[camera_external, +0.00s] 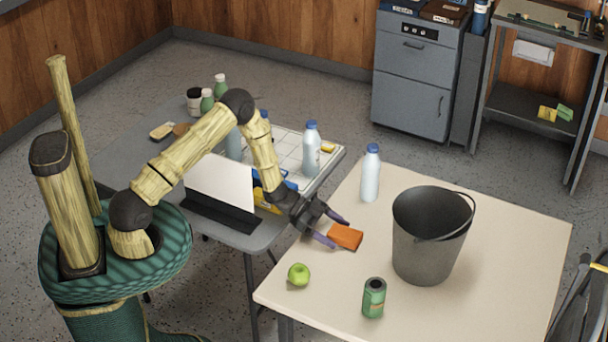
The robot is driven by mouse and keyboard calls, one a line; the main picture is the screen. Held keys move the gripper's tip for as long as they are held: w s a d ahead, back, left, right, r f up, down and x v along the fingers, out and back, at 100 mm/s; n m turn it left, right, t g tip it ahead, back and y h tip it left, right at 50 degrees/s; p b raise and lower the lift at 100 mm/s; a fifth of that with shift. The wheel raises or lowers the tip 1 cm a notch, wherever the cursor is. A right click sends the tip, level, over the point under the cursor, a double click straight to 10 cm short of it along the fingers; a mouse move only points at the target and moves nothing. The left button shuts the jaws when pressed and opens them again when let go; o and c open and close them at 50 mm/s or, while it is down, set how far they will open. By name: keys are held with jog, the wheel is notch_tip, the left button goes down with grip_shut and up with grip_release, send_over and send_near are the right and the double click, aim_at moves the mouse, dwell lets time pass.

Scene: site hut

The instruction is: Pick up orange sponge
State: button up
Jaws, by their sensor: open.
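The orange sponge (346,237) lies flat on the cream table (500,290), near its left edge. My gripper (329,229) reaches in from the left, low over the table. Its purple-tipped fingers are open, one at the sponge's near left side and the other at its far left. The sponge's left end sits close to or between the fingertips; I cannot tell whether they touch it.
A dark bucket (418,255) stands right of the sponge. A blue-capped bottle (370,175) stands behind it. A green apple (298,274) and a green can (373,298) are in front. A grey table (135,163) with a laptop-like white panel (219,184) is at left.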

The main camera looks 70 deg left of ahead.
jog(key=x, duration=0.2)
jog(key=shift+w+d+r, duration=0.1)
jog(key=shift+w+d, duration=0.15)
jog(key=shift+d, duration=0.05)
jog(key=c, duration=1)
